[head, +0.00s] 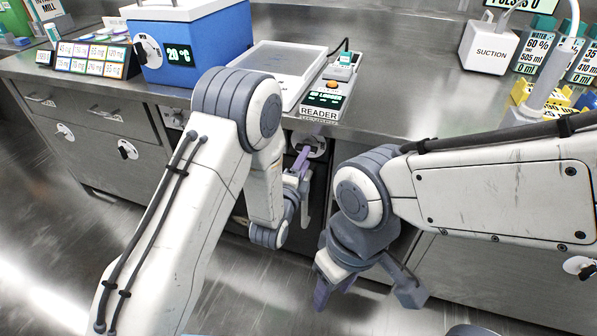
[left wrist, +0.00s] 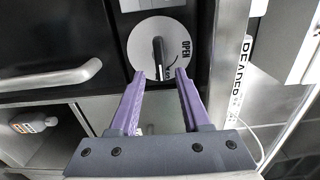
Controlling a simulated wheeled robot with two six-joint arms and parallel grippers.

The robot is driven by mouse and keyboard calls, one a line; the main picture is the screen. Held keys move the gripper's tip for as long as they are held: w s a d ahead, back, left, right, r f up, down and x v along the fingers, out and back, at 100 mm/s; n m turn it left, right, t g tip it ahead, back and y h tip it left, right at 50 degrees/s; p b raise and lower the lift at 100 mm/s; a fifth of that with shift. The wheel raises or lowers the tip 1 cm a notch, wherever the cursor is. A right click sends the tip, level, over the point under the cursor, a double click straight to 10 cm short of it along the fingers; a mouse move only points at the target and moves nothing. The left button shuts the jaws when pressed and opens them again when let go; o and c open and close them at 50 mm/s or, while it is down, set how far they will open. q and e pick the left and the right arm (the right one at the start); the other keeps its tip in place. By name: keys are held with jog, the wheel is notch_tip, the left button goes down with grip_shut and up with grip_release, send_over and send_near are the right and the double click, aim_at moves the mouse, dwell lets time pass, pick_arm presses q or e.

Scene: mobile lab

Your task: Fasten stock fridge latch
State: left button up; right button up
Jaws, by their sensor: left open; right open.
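The latch (left wrist: 157,50) is a round pale dial with a black knob on a dark door front (left wrist: 60,40). The word OPEN is printed right of the knob, and the knob stands roughly upright in the left wrist view. In the head view the latch (head: 309,141) shows partly under the counter edge. My left gripper (left wrist: 160,74) is open, its purple fingertips at the dial's lower part, either side of the knob's lower end. I cannot tell if they touch it. My left gripper (head: 304,165) is partly hidden in the head view. My right gripper (head: 365,290) is open and empty, low before the cabinets.
The counter (head: 405,95) overhangs the cabinets. On it stand a reader (head: 322,100), a pale tray-like device (head: 275,65), a blue box (head: 205,45) and a suction unit (head: 490,45). A bar handle (left wrist: 50,78) sits left of the latch. Floor (head: 60,230) at left is clear.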

pick_arm(q)
jog(key=v, duration=0.7)
dwell(0.3)
jog(key=s+d+r+n+g+y, duration=0.15)
jog(key=s+d+n+g, duration=0.25)
jog(key=s+n+g, duration=0.6)
jog(key=s+a+r+n+g+y+p, duration=0.1)
jog(key=s+a+r+n+g+y, duration=0.2)
jog(key=s, duration=0.7)
jog(key=s+a+r+n+g, duration=0.2)
jog(key=s+a+r+g, duration=0.15)
jog(key=s, duration=0.65)
notch_tip(320, 180, up, 25)
jog(key=p, duration=2.6)
jog(key=shift+w+a+g, duration=0.15)
jog(key=shift+w+g, duration=0.2)
